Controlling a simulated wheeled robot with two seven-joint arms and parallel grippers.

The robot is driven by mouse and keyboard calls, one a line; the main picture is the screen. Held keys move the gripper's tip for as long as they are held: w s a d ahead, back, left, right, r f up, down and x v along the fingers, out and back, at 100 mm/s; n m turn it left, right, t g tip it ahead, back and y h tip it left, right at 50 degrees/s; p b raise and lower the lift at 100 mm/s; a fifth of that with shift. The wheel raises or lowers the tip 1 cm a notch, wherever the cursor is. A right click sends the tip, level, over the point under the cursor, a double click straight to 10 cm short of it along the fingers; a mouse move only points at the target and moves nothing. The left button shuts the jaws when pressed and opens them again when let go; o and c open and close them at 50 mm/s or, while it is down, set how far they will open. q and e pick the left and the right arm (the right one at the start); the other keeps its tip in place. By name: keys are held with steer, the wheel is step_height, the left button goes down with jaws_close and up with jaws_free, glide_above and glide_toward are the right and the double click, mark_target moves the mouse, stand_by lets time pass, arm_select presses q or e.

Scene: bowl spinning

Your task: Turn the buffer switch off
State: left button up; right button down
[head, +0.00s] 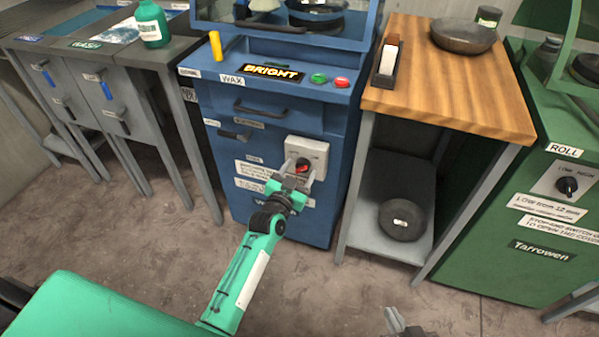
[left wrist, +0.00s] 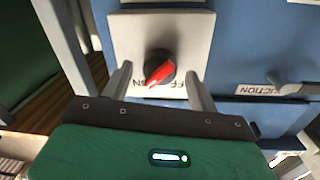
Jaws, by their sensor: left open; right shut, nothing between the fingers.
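The buffer switch (head: 303,163) is a red-and-black rotary knob on a pale grey plate low on the front of the blue machine. In the left wrist view the knob (left wrist: 161,68) shows its red pointer slanting to the lower left, towards the partly hidden label ending in "N"; "FF" shows on the other side. My left gripper (head: 298,174) is open in front of the plate, one finger on each side of the knob, with gaps between. Whether the fingertips touch the plate cannot be told. My right gripper (head: 397,322) is shut and empty at the bottom edge.
The blue machine (head: 225,185) has green and red buttons, a yellow handle and drawer handles above the switch. A wooden-topped bench (head: 490,105) with a lower shelf stands to its right, and a green ROLL machine (head: 480,250) beyond. Grey wash benches (head: 150,50) stand left.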

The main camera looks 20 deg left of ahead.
arm_select(q)
steer(key=shift+w, duration=0.25)
steer(key=c, duration=1)
steer(key=shift+o, duration=0.2)
